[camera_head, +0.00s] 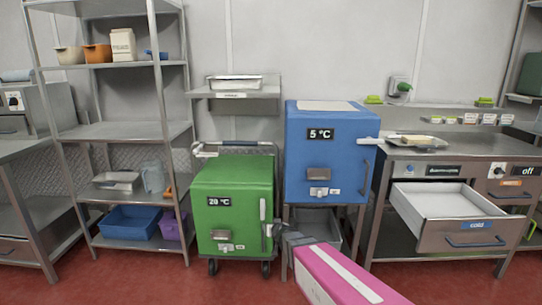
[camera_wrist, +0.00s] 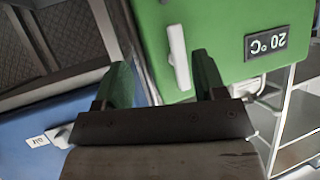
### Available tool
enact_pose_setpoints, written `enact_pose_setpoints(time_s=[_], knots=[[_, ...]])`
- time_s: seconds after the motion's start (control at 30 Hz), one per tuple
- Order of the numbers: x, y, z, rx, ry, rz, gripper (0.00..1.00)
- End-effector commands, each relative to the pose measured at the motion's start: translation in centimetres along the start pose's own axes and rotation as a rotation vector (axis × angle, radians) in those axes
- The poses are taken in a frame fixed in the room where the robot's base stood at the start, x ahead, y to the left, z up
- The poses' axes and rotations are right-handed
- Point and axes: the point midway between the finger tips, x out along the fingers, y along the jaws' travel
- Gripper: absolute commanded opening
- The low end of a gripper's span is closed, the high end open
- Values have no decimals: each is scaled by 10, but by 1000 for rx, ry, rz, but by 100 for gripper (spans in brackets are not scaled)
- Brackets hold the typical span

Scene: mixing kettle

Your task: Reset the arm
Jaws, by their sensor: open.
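My gripper (camera_head: 274,231) is open and empty, with its pink arm reaching in from the lower right. It is at the right front edge of the green 20 °C box (camera_head: 232,190), close to that box's upright pale handle. In the wrist view, the two green-padded fingers (camera_wrist: 163,72) stand apart. The pale handle (camera_wrist: 178,57) shows just beyond and between them on the green face. I cannot tell whether a finger touches the box.
A blue 5 °C box (camera_head: 325,160) stands to the right on a stand. An open drawer marked cold (camera_head: 455,204) sticks out at the right. A metal shelf rack (camera_head: 128,131) stands at the left. The red floor in front is clear.

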Motion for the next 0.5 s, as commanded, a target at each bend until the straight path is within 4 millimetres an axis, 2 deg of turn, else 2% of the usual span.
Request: enact_pose_setpoints(time_s=[0.03,0.27,0.5], knots=[[-18,11,9,4,-75,-10,64],[-88,54,55,38,-457,-6,64],[-180,100,96,108,-839,103,64]])
